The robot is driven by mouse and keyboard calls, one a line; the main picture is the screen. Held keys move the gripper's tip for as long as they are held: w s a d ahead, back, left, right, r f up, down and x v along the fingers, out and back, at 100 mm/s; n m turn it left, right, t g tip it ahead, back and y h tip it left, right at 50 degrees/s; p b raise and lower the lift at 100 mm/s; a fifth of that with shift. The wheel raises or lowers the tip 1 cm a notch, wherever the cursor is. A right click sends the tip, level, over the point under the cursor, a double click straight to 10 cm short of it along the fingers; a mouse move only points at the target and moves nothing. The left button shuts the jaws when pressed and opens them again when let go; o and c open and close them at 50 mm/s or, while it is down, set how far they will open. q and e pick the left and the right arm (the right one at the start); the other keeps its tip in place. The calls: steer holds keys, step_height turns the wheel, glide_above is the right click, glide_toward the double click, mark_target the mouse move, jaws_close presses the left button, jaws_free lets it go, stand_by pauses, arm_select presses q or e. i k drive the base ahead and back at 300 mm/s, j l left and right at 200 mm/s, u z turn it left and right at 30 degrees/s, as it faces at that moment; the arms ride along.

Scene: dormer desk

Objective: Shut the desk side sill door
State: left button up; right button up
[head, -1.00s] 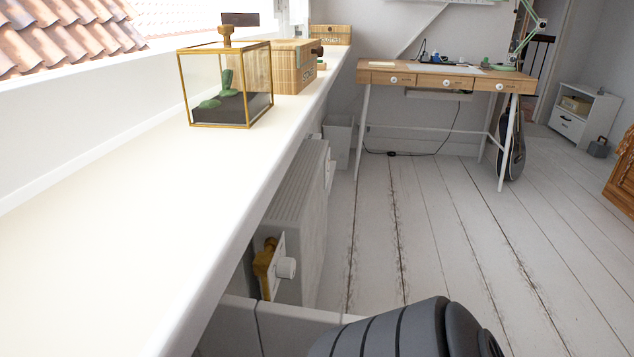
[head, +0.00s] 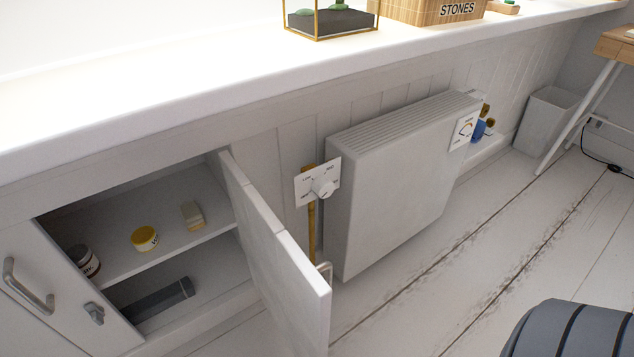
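The sill door (head: 280,262) is a white panel under the window sill, standing open and swung out into the room. Its hinge side is at the right edge of a cupboard opening. A metal handle (head: 325,272) shows at its free edge. Inside the open cupboard is a shelf (head: 165,232) with a dark jar (head: 83,260), a yellow tub (head: 144,238) and a pale block (head: 193,215). A dark grey case (head: 158,302) lies on the cupboard floor. Neither gripper is in view; only a grey part of my own body shows at the lower right.
A closed white door (head: 25,295) with a handle is left of the opening, beside a small grey latch (head: 95,312). A radiator (head: 395,185) with a valve dial (head: 322,187) stands right of the open door. Floorboards (head: 440,280) in front are clear.

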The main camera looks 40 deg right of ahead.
mark_target(295, 291)
steer(key=k+l+u, duration=0.1)
steer(key=l+u, duration=0.15)
steer(key=l, duration=1.3)
